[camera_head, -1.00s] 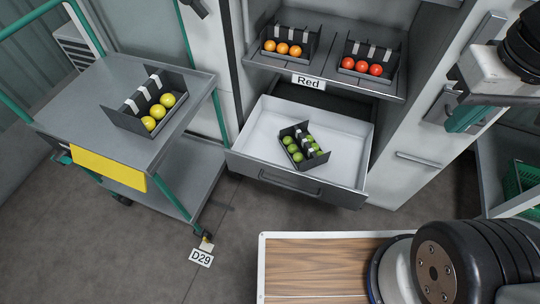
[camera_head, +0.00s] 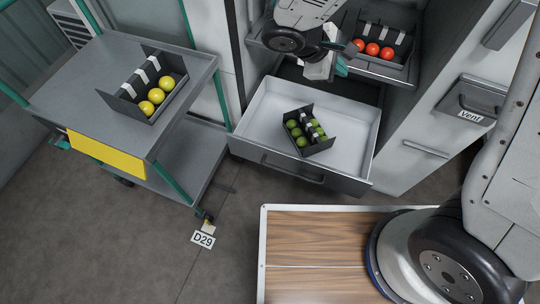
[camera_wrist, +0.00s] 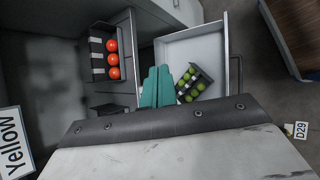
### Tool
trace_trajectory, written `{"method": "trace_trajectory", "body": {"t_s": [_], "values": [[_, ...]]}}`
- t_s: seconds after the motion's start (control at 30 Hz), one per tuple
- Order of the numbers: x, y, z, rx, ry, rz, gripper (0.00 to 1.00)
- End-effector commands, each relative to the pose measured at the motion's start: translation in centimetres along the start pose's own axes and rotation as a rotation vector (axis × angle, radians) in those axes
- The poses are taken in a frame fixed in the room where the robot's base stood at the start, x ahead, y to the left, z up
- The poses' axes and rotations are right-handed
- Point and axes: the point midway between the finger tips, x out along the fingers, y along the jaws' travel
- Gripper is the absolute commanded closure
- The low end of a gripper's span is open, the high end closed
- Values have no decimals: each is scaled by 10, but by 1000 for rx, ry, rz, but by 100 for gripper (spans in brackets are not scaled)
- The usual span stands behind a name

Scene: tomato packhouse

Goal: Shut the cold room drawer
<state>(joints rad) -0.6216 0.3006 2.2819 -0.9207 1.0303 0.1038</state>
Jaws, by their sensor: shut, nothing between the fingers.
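The cold room drawer (camera_head: 348,125) stands pulled out in the head view, with a white inside, a grey front (camera_head: 330,182) and a dark bar handle (camera_head: 292,168). A dark carton (camera_head: 322,143) with several green tomatoes lies askew in it. My gripper (camera_head: 341,66), with teal fingers, hangs over the back of the drawer, near the shelf edge. Its fingers are shut and empty. In the wrist view the fingers (camera_wrist: 157,88) appear in front of the drawer (camera_wrist: 192,47), apart from its handle (camera_wrist: 238,76).
A shelf above the drawer bears a carton of red tomatoes (camera_head: 372,49); my arm hides the shelf's left part. A grey trolley (camera_head: 75,95) with a carton of yellow tomatoes (camera_head: 152,107) stands left. Floor (camera_head: 235,195) is clear before the drawer. A "Vent" handle panel (camera_head: 470,100) is right.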

Motion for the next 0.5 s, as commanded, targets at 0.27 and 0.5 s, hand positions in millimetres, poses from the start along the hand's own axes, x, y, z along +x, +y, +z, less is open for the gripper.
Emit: {"method": "trace_trajectory", "body": {"t_s": [0.27,0.5], "values": [[27,-78,-152,-504,47,276,100],[64,-194,-251,-935,116,481,100]]}}
